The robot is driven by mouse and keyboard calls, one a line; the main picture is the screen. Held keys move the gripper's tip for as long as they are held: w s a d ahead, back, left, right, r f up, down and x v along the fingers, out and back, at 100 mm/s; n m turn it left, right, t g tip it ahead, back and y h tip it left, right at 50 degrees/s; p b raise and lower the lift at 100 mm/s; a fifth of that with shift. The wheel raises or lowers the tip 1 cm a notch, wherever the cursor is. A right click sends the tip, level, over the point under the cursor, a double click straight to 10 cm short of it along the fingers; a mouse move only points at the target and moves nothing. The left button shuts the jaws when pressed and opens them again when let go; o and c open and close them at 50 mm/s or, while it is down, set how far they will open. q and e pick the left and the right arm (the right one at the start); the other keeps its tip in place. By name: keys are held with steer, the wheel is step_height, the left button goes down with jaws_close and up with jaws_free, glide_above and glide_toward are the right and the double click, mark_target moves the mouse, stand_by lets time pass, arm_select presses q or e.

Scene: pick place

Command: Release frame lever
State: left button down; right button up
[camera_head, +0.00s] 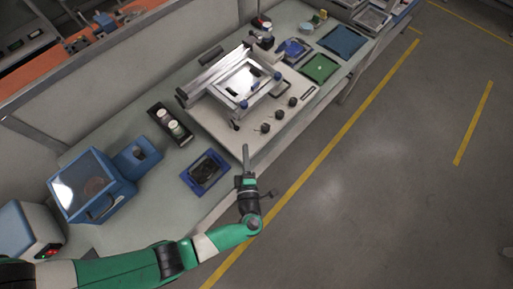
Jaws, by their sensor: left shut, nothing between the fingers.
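The frame (221,83), a silver metal fixture with blue knobs, lies on a pale base plate in the middle of the bench. A small dark lever-like part (235,125) shows at its near corner; I cannot tell for sure that it is the frame lever. My left gripper (246,152) is shut and empty. In the picture it sits just below that corner, apart from the frame, over the bench's front edge. My right gripper is not in view.
A blue tray (188,176) lies left of my gripper. A black holder with white jars (158,112) and a blue machine (122,189) stand further left. The floor is clear.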

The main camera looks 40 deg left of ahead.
arm_select(q)
steer(key=d, duration=0.5)
steer(key=shift+w+d+r+b, duration=0.1)
steer(key=shift+b, duration=0.25)
